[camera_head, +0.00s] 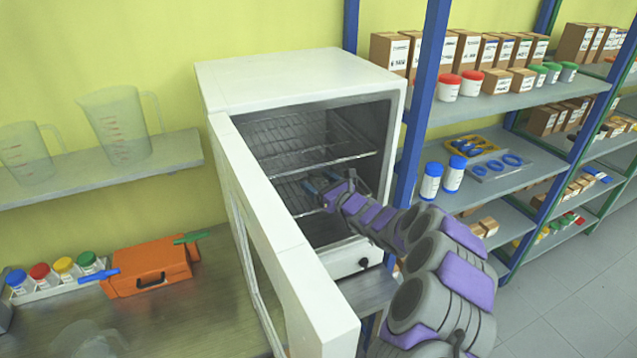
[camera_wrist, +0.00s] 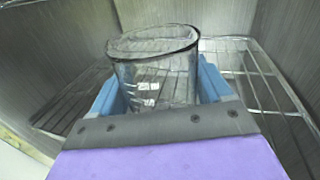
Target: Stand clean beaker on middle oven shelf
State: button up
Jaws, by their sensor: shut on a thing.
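The white oven (camera_head: 300,80) stands with its door (camera_head: 275,235) swung open towards me. Inside are an upper wire shelf (camera_head: 300,165) and a lower wire shelf (camera_head: 295,195). My gripper (camera_head: 322,187) is inside the oven, below the front edge of the upper shelf. In the wrist view its blue fingers (camera_wrist: 160,90) are shut on the clear glass beaker (camera_wrist: 152,62), which looks upright with a dark rim and small white marks. Wire shelf bars (camera_wrist: 262,85) show around it. I cannot tell whether its base touches them. The beaker is hard to see in the head view.
The open door lies left of my arm. A blue-posted rack (camera_head: 420,90) with boxes and jars stands close to the oven's right. Left are a wall shelf (camera_head: 180,150) with clear jugs and a bench with an orange case (camera_head: 150,270) and colour-capped jars.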

jog(key=shift+f, duration=0.15)
jog(key=o, duration=1)
jog(key=shift+s+d, duration=0.1)
jog(key=shift+d, duration=0.05)
jog(key=v, duration=1.1)
jog(key=shift+s+d+b, duration=0.25)
jog(key=shift+d+b, duration=0.05)
jog(key=shift+b, duration=0.1)
